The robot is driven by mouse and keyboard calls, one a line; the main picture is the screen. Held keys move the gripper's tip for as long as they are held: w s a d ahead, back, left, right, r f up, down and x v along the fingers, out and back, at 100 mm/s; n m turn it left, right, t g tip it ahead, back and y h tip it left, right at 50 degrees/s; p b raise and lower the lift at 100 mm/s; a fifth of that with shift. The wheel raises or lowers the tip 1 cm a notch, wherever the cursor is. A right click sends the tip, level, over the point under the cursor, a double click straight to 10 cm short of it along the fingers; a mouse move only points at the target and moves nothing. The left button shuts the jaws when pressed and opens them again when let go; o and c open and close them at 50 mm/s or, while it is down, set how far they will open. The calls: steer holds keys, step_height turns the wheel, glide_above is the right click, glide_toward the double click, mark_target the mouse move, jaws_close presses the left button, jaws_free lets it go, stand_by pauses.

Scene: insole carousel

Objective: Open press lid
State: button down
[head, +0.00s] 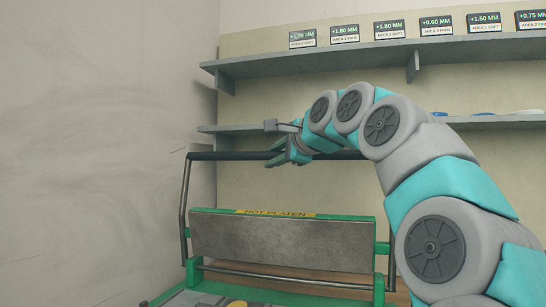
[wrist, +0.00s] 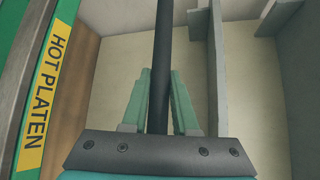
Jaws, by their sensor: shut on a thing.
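The press lid (head: 280,240) stands raised in the head view, its grey metal plate facing me in a green frame. A yellow "HOT PLATEN" label (head: 275,213) runs along its top edge and also shows in the wrist view (wrist: 45,95). A dark handle bar (head: 230,155) spans above the lid on two side arms. My gripper (head: 282,157) is shut on this bar. In the wrist view the bar (wrist: 163,50) passes between the two green fingers. The press base is mostly cut off at the bottom of the head view.
Two grey wall shelves (head: 345,62) hang behind the press, the upper with several thickness signs (head: 389,29) above it. Blue and white items lie on the lower shelf at right. A bare wall (head: 90,140) stands close on the left.

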steer(key=c, duration=0.7)
jaws_free()
steer(key=shift+s, duration=0.1)
steer(key=b+v, duration=0.1)
steer(key=v, duration=0.6)
steer(key=shift+s+d+r, duration=0.1)
steer(key=shift+r, duration=0.05)
steer(key=shift+s+d, duration=0.1)
steer(key=shift+s, duration=0.1)
